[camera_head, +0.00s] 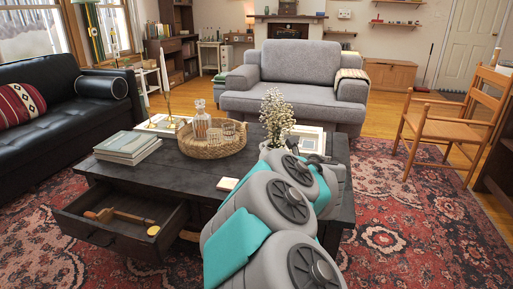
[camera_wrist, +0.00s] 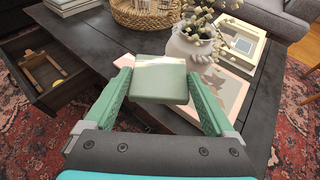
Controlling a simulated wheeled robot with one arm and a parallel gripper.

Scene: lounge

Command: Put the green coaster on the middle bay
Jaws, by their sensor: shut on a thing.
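The green coaster (camera_wrist: 160,80), a pale green square block in the wrist view, is held between the two fingers of my gripper (camera_wrist: 160,76). It is raised above the dark coffee table (camera_wrist: 95,52). A flat pale pink-rimmed piece with grey panels (camera_wrist: 232,92) lies on the table below and to the right of the coaster. My gripper and the coaster hide part of it, so I cannot tell which part is a middle bay. In the head view my arm hides the gripper and coaster; a cream corner (camera_head: 228,184) shows left of the arm.
A white vase with flowers (camera_wrist: 195,42) stands close beyond the coaster. A framed picture (camera_wrist: 240,42) lies behind it. A wicker tray (camera_head: 212,148) with a decanter and glasses, and stacked books (camera_head: 128,147), are on the table. An open drawer (camera_head: 120,220) juts out front left.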

